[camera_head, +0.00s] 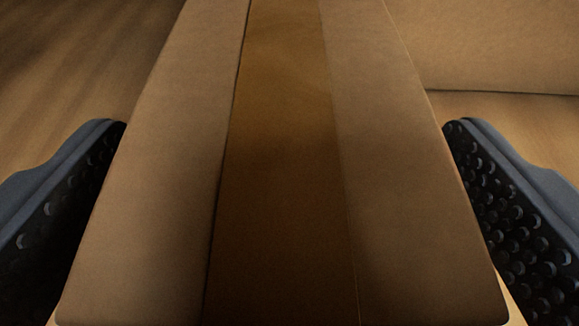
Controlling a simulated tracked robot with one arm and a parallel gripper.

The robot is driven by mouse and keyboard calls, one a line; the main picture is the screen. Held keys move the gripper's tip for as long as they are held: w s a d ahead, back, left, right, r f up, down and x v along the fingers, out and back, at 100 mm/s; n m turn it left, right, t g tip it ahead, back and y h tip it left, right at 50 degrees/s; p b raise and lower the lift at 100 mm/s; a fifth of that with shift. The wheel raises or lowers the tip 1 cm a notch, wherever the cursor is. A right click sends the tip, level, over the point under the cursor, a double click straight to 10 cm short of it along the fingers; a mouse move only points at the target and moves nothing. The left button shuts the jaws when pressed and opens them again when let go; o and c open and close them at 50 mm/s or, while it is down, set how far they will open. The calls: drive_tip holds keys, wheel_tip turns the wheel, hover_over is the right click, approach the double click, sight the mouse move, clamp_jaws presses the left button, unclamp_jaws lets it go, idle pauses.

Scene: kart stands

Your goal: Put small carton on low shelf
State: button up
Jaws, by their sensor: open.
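A brown cardboard carton (400,220) with a darker tape strip down its middle fills the centre of the view, running from the bottom edge up past the top edge. My gripper (284,135) is open and its two black studded pads stand on either side of the carton, one at the left and one at the right. The pads are close to the carton's sides; I cannot tell whether either one touches. The carton's far end is cut off by the top of the view. No shelf can be made out for certain.
A wood-grained surface (60,90) shows at the left of the carton, and a strip of it shows at the right. Another brown cardboard-like face (490,45) stands at the upper right, close beside the carton. The upper left is dim and looks clear.

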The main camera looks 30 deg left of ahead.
drive_tip(key=v, duration=1)
drive_tip(key=shift+p, duration=0.4)
